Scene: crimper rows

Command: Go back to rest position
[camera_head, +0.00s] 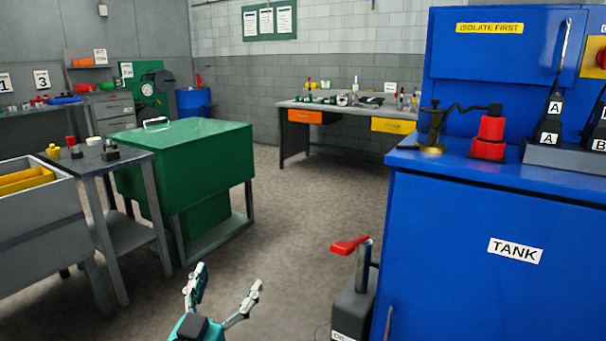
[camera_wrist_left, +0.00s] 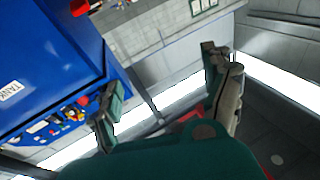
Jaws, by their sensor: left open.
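My left gripper (camera_head: 224,290) is at the bottom of the head view, low over the open floor. Its two fingers are spread apart with nothing between them. In the left wrist view the fingers (camera_wrist_left: 165,100) also stand apart and empty, with the blue tank cabinet (camera_wrist_left: 45,65) behind and to the left. My right gripper is in neither view.
A blue cabinet labelled TANK (camera_head: 460,260) fills the right side. A grey unit with a red lever (camera_head: 350,246) stands beside it, right of my gripper. A green cabinet (camera_head: 185,165) and grey side table (camera_head: 95,160) are at left. Floor (camera_head: 300,210) between is clear.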

